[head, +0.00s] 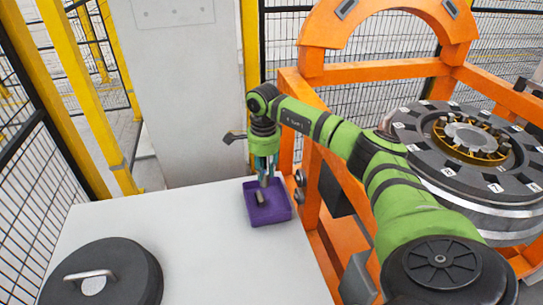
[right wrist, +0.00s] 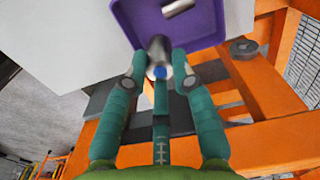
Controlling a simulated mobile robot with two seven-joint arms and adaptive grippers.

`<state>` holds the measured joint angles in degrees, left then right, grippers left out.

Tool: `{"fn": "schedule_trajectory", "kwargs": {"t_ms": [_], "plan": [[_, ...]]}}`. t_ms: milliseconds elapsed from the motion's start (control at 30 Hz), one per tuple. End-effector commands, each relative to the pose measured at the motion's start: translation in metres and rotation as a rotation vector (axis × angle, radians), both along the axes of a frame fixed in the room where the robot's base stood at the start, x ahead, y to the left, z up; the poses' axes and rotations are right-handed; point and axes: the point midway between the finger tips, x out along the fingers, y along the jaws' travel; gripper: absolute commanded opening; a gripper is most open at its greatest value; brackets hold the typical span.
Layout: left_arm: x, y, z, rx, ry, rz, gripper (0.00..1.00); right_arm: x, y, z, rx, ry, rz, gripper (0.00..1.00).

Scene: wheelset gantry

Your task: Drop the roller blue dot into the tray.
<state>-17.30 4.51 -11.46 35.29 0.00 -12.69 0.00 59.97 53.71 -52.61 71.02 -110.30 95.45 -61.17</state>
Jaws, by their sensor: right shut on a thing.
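The purple tray (head: 280,214) sits on the white table near its right edge; it also shows at the top of the right wrist view (right wrist: 208,32). My right gripper (head: 264,178) points down over the tray. In the right wrist view, my right gripper (right wrist: 159,68) is shut on a metal roller with a blue dot (right wrist: 159,55) on its near end. The held roller overlaps the tray's near edge there; its height above the tray is hard to tell. Another grey roller (right wrist: 178,7) lies in the tray. My left gripper is out of view.
A black round lid with a metal handle (head: 122,270) lies on the white table (head: 190,240) at the front left. An orange frame (head: 315,190) with a large wheelset (head: 480,160) stands at the right. The table's middle is clear.

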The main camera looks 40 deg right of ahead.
Motion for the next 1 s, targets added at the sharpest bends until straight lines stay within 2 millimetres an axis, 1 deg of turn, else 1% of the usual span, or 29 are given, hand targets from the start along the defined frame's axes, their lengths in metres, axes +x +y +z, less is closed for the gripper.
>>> {"fn": "schedule_trajectory", "kwargs": {"t_ms": [33, 100, 200, 300, 467, 800, 900, 1000], "plan": [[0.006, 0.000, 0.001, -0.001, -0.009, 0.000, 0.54, 0.004, -0.011, 0.009, 0.000, -0.002, -0.088, 0.00], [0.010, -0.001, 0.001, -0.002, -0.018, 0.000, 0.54, 0.006, -0.021, 0.016, 0.000, 0.000, -0.183, 0.00], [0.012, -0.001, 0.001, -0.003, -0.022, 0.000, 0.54, 0.007, -0.030, 0.022, 0.000, 0.001, -0.264, 0.00], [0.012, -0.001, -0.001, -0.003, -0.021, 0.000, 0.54, 0.008, -0.033, 0.021, 0.000, 0.002, -0.298, 0.00], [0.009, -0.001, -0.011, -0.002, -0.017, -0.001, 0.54, 0.007, -0.033, 0.010, -0.001, 0.003, -0.300, 0.00], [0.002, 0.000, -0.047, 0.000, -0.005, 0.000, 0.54, 0.007, -0.033, -0.030, -0.001, 0.002, -0.297, 0.00], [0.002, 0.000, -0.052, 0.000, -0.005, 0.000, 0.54, 0.007, -0.033, -0.036, -0.001, 0.001, -0.297, 0.00], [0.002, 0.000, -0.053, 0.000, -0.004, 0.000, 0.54, 0.007, -0.033, -0.037, -0.001, 0.001, -0.297, 0.00]]}}
